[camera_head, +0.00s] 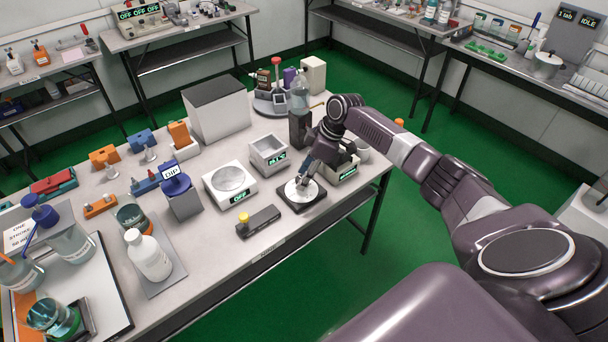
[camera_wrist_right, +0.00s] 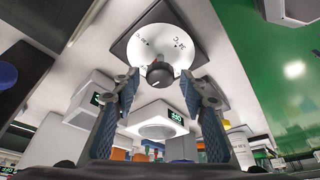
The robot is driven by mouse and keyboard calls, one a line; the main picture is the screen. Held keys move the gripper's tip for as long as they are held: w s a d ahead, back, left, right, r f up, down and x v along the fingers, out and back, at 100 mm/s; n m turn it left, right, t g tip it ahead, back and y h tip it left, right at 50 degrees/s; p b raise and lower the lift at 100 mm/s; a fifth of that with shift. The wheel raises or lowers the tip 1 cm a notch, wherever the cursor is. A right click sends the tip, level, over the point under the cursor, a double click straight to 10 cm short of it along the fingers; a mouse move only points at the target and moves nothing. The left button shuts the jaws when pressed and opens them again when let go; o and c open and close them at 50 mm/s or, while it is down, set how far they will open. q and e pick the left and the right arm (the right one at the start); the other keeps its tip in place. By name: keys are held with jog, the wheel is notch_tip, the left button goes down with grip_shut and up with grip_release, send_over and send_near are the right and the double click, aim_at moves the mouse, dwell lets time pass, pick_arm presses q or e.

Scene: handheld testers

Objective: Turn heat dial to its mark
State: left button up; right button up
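The heat dial is a white disc with dark markings on a black square base (camera_head: 302,194), near the table's front edge. In the right wrist view its white disc (camera_wrist_right: 163,45) and round dark knob (camera_wrist_right: 160,74) show clearly; a pale line crosses the knob's face. The small markings on the disc are too small to read surely. My right gripper (camera_head: 303,180) is over the dial. In the wrist view my right gripper (camera_wrist_right: 159,82) is open, one finger on each side of the knob, with a visible gap on both sides. My left gripper is not in view.
Left of the dial are a small black box with a yellow knob (camera_head: 244,219) and a white device reading OFF (camera_head: 222,198). A grey square device (camera_head: 259,165) stands behind. A small display device (camera_head: 347,170) is close right. The green floor lies beyond the front edge.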

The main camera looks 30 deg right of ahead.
jog(key=v, duration=1.2)
jog(key=shift+f, duration=0.1)
dwell(0.4)
